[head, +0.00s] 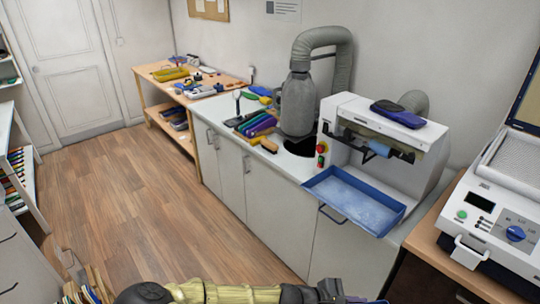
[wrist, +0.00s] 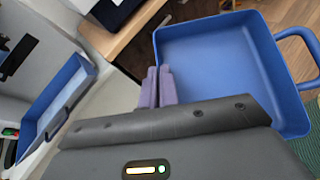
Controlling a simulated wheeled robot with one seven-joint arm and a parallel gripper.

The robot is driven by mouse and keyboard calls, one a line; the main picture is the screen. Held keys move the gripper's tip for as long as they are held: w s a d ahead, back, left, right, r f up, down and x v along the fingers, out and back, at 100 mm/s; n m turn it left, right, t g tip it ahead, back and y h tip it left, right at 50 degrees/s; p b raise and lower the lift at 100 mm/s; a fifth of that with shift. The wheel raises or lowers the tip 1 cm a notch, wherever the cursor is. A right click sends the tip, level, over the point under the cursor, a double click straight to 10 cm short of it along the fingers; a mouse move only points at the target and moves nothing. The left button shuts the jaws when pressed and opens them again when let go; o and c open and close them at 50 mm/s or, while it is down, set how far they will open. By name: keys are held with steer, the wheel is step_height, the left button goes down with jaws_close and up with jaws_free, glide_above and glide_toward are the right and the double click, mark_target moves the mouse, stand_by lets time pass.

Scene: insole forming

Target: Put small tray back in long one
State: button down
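The small blue tray (wrist: 215,70) fills the upper right of the wrist view, with a loop handle on its right side. It looks empty. My gripper (wrist: 160,88) has its two purple fingers close together at the tray's left wall, and they appear shut on that wall. The wall between the fingertips is mostly hidden. The long blue tray (head: 345,205) is on the front of the white machine in the head view, with a pale, dusty-looking floor. A long blue tray also shows at the left of the wrist view (wrist: 52,108), apart from the small one.
The white machine (head: 345,125) has red and green buttons beside the long tray. A grey hose and hood (head: 298,100) stand behind left. Tools lie on the counter (head: 225,105). A white device (head: 490,215) stands on a wooden table at right. The wooden floor (head: 130,200) is clear.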

steer(key=w+f+n+t+y, duration=0.3)
steer(key=w+n+t+y, duration=0.3)
steer(key=w+n, duration=0.2)
steer(key=w+f+n+t+y, duration=0.4)
steer(key=w+n+t+y, duration=0.1)
steer(key=w+n+y, duration=0.2)
steer(key=shift+w+f+n+t, duration=0.35)
steer(key=shift+w+n, duration=0.35)
steer(key=shift+w, duration=0.55)
steer(key=shift+r, duration=0.1)
steer(key=s+a+f, duration=0.4)
steer(key=a+f, duration=0.1)
steer(key=a, duration=0.2)
steer(key=shift+s+f, duration=0.2)
steer(key=shift+f, duration=0.05)
steer(key=shift+a, duration=0.15)
